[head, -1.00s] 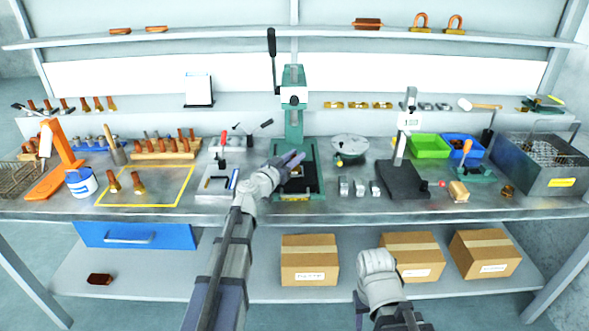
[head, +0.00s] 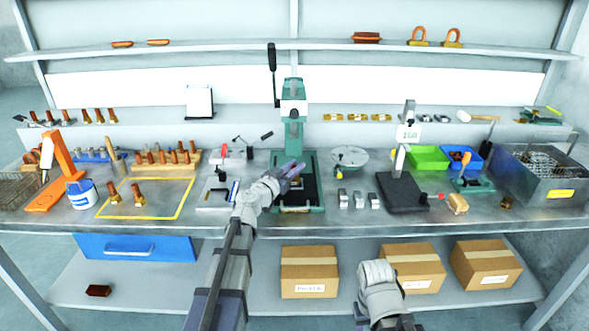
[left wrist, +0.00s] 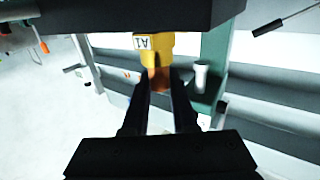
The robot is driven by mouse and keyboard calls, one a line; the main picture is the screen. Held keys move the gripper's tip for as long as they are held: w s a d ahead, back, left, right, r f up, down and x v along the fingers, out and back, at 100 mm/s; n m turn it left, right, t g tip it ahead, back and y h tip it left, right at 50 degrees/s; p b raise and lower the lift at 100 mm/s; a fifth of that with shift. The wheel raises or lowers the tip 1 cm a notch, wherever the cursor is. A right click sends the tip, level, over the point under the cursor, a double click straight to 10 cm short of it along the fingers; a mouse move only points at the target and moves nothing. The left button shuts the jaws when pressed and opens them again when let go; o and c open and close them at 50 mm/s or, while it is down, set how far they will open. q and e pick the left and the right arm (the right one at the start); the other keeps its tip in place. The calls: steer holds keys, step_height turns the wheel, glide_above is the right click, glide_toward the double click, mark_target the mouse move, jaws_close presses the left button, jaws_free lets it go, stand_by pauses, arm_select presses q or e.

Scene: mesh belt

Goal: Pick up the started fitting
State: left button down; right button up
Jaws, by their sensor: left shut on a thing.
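The fitting (left wrist: 159,76) shows in the left wrist view, with a yellow body, a white "A1" label and a copper-coloured stub. My left gripper (left wrist: 159,88) is shut on the copper stub. In the head view my left gripper (head: 294,170) is at the green press (head: 292,105), over its lower bed. The fitting is hard to make out there, so I cannot tell whether it touches the press. My right arm shows low in the head view, but its fingers do not show.
Two copper-and-brass fittings (head: 138,194) stand inside a yellow outline (head: 182,205) on the left. A wooden rack (head: 165,163) holds several copper pieces. Small metal blocks (head: 358,200) and a gauge stand (head: 402,185) are right of the press. The front bench edge is mostly clear.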

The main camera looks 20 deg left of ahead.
arm_select(q)
step_height(320, 180, up, 9)
steer(key=p, duration=0.8)
steer(key=shift+r, duration=0.1)
